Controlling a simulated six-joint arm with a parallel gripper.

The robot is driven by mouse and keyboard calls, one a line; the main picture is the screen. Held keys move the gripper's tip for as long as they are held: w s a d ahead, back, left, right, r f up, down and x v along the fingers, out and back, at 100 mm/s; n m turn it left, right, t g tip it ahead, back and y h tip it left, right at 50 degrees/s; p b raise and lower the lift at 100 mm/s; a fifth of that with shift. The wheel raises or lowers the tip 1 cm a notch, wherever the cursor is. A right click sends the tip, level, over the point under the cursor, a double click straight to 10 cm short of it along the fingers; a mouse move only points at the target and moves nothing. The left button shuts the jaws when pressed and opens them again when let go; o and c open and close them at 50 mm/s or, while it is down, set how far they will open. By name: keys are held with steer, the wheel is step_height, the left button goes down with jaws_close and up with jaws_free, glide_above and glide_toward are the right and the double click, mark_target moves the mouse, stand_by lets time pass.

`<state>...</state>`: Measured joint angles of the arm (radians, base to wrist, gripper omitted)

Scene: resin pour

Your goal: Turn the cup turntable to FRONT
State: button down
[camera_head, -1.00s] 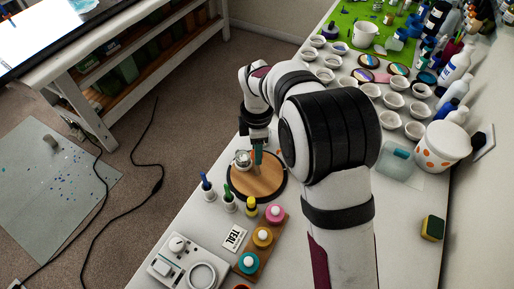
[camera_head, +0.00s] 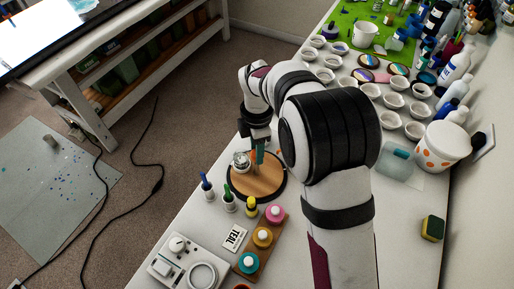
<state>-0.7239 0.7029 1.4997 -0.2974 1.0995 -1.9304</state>
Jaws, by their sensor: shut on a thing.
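The cup turntable (camera_head: 263,187) is a round wooden disc with a dark rim on the white bench, left of my arm. A small, shiny pale cup (camera_head: 240,164) stands near its far left edge. A short upright brown peg (camera_head: 252,169) rises from the disc beside the cup. My gripper (camera_head: 258,155) reaches down over the far part of the disc, with a teal piece at its tip. It appears shut on the peg; the exact contact is small and partly hidden. I cannot make out a FRONT mark.
Brush-topped bottles (camera_head: 229,200) stand close to the left front of the disc. White cups (camera_head: 395,101) and an orange-dotted tub (camera_head: 443,146) are to the right.

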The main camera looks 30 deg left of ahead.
steer(key=shift+c, duration=2.2)
jaws_free()
steer(key=shift+r, duration=0.1)
step_height(320, 180, up, 16)
steer(key=shift+d, duration=0.1)
